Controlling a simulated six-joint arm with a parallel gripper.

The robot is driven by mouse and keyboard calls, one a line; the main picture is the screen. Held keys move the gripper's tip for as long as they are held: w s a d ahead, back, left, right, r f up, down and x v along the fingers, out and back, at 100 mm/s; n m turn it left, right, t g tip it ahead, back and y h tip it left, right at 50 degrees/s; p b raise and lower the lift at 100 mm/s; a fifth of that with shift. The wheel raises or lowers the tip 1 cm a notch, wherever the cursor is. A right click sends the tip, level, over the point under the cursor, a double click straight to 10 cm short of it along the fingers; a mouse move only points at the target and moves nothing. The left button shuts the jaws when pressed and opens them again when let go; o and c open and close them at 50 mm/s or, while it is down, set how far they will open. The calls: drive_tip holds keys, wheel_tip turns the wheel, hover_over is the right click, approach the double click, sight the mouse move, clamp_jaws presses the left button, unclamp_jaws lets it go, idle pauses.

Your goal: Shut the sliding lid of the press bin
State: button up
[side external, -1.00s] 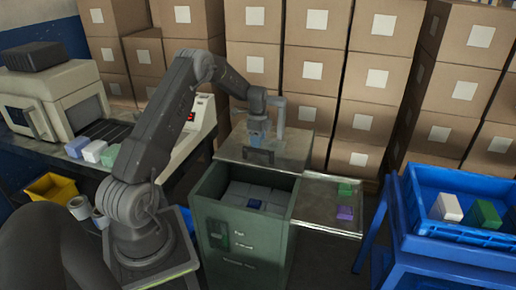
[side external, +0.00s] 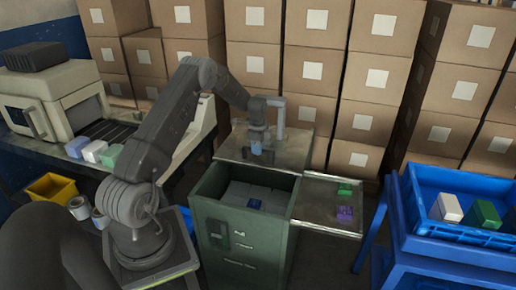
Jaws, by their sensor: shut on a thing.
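The press bin (side external: 240,248) is a green cabinet in the lower middle, with its top open at the front. Grey blocks and one dark blue block show inside. Its sliding lid (side external: 290,147) is a grey metal plate, slid back behind the opening. My gripper (side external: 257,152) is above the front part of the lid and shut on the lid's dark handle, which it mostly hides. The fingertips are small and hard to make out.
A metal side tray (side external: 315,222) at the bin's right holds a green block (side external: 345,189) and a purple block (side external: 345,212). A blue crate (side external: 455,234) stands further right. Stacked cartons (side external: 310,70) close off the back. A wrapper machine (side external: 60,100) stands left.

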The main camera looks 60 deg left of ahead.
clamp_jaws()
drive_tip(key=s+d, duration=1.5)
drive_tip(key=shift+s+d, duration=0.2)
drive_tip(key=shift+d, duration=0.05)
drive_tip(key=shift+s+d, duration=0.1)
drive_tip(key=o, duration=0.7)
unclamp_jaws()
drive_tip(key=shift+c, duration=0.2)
wheel_tip(320, 180, up, 14)
drive_tip(key=shift+f, duration=0.1)
